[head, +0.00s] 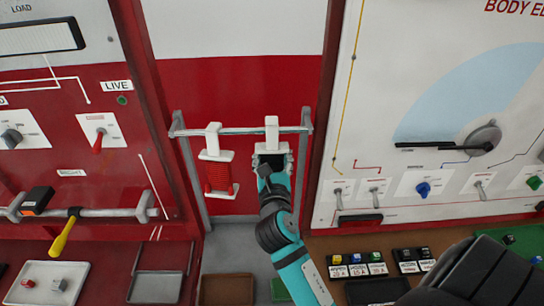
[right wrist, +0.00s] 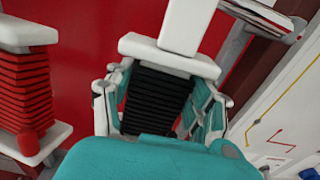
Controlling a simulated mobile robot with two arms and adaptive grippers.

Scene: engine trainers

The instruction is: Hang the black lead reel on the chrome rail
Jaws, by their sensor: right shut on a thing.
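The chrome rail (head: 243,131) runs across the red recess between two panels. My right gripper (head: 272,160) is shut on the black lead reel, just below the rail's right half. The reel's white hook (head: 271,134) rises in front of the rail line, with its top above the bar; whether it bears on the bar I cannot tell. In the right wrist view the reel's black windings (right wrist: 155,98) sit upright between the fingers, under a white flange and stem. A red lead reel (head: 218,176) hangs on the rail to the left. My left gripper is not in view.
The rail's right bracket (head: 306,122) is close to the right of the held reel. A white panel (head: 440,90) stands on the right. On the left, a yellow-handled tool (head: 65,235) hangs on a lower bar. Below lie trays and labelled blocks (head: 357,264).

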